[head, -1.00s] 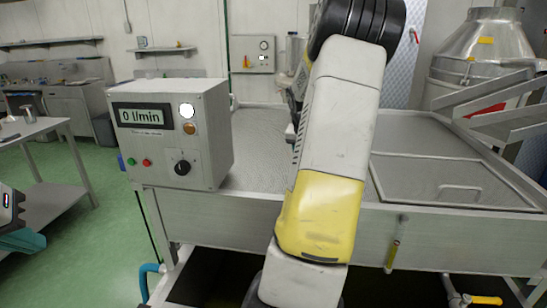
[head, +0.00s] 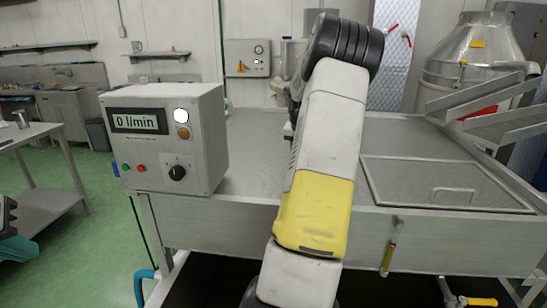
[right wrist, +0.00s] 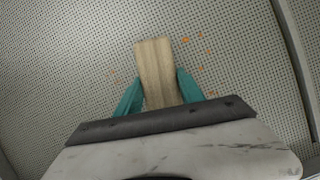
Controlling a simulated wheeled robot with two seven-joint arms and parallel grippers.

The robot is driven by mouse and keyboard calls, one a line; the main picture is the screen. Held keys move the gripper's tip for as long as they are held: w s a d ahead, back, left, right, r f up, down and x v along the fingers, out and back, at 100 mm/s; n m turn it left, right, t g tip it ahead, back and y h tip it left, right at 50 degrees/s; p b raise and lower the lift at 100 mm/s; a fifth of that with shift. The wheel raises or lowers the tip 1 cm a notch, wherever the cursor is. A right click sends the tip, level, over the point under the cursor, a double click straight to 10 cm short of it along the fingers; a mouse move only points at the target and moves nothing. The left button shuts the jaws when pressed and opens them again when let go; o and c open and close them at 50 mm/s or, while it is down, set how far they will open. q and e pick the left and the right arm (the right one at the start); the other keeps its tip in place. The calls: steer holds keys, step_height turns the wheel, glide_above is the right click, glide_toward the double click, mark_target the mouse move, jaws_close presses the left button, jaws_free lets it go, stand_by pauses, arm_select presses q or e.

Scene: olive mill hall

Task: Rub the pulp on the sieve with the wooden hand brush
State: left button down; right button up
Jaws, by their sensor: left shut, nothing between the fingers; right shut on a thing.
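The sieve (head: 258,150) is a grey perforated sheet in a metal-walled table in the head view; its fine holes fill the right wrist view (right wrist: 70,70). Small orange bits of pulp (right wrist: 186,40) are scattered on it. My right gripper (right wrist: 158,85) has teal fingers shut on the wooden hand brush (right wrist: 154,60), a pale wood block pointing away over the sieve. The brush's underside is hidden, so I cannot tell whether it touches the sieve. In the head view my right arm hides its own gripper and the brush. My left gripper (head: 18,248) is at the left edge, partly cut off, shut and empty.
A grey control box (head: 170,138) reading 0 l/min stands at the table's front left. A framed hatch with a handle (head: 455,195) is at the right. Sloping metal chutes (head: 490,100) and a steel hopper (head: 478,55) stand behind right. A side table (head: 30,130) is at left.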

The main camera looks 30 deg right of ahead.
steer(key=shift+w+d+f, duration=0.15)
steer(key=shift+w+d, duration=1.1)
steer(key=shift+w, duration=0.3)
